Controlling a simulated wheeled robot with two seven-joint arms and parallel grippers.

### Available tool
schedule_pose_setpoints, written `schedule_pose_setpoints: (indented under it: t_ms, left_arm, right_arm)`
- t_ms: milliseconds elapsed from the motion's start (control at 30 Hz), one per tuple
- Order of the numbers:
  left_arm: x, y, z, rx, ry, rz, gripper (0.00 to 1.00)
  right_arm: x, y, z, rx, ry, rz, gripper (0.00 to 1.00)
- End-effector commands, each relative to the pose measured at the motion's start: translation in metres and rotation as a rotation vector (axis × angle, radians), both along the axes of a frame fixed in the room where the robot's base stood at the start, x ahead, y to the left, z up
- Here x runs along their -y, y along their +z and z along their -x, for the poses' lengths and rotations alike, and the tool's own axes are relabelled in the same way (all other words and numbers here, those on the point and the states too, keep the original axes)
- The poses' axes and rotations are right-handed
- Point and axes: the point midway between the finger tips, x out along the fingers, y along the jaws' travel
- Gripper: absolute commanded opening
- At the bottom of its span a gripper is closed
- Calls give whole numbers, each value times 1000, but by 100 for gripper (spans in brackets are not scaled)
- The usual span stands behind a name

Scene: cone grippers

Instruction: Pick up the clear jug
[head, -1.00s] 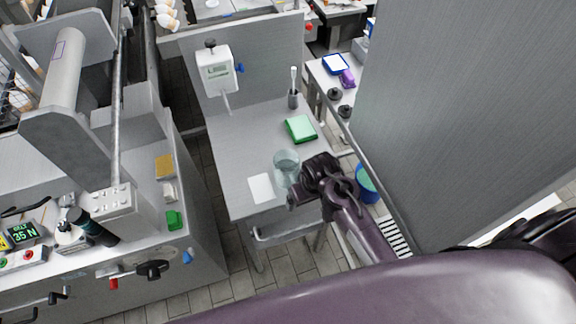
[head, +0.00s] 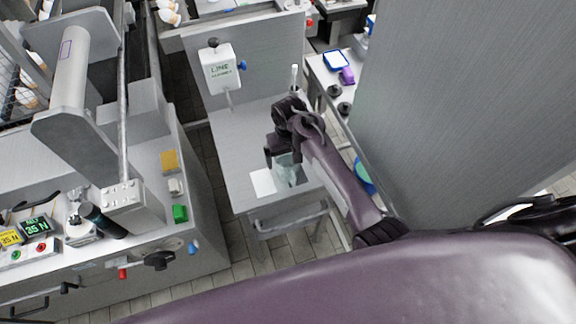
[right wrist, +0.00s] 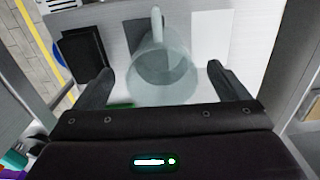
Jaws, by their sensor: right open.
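The clear jug (head: 288,174) stands on the grey worktop, partly hidden behind my right arm and gripper in the head view. In the right wrist view the jug (right wrist: 162,78) is see-through and pale, with its handle pointing to the top of the picture. My right gripper (head: 281,152) is over the worktop at the jug. In the right wrist view the open fingers of the gripper (right wrist: 164,86) are on either side of the jug, with a gap on both sides. My left gripper is not in view.
A white card (head: 262,182) lies left of the jug. A white dispenser (head: 220,68) is on the panel behind. A tall grey panel (head: 430,110) stands to the right. The worktop's left part is clear. The green-and-white pad is hidden by my gripper in the head view.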

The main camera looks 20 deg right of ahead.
Motion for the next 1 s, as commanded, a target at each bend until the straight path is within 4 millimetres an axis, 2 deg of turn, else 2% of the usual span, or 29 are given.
schedule_pose_setpoints:
  t_ms: [100, 300, 567, 1000]
  left_arm:
    - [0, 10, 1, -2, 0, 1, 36]
    - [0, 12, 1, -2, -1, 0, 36]
    - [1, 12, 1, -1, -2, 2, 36]
    - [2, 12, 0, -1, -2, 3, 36]
  right_arm:
    - [-1, -12, -2, -3, 1, 2, 94]
    - [-1, -35, -2, 0, 2, 0, 94]
    - [-1, -38, -2, 0, 1, 0, 94]
    - [-1, -38, -2, 0, 1, -1, 38]
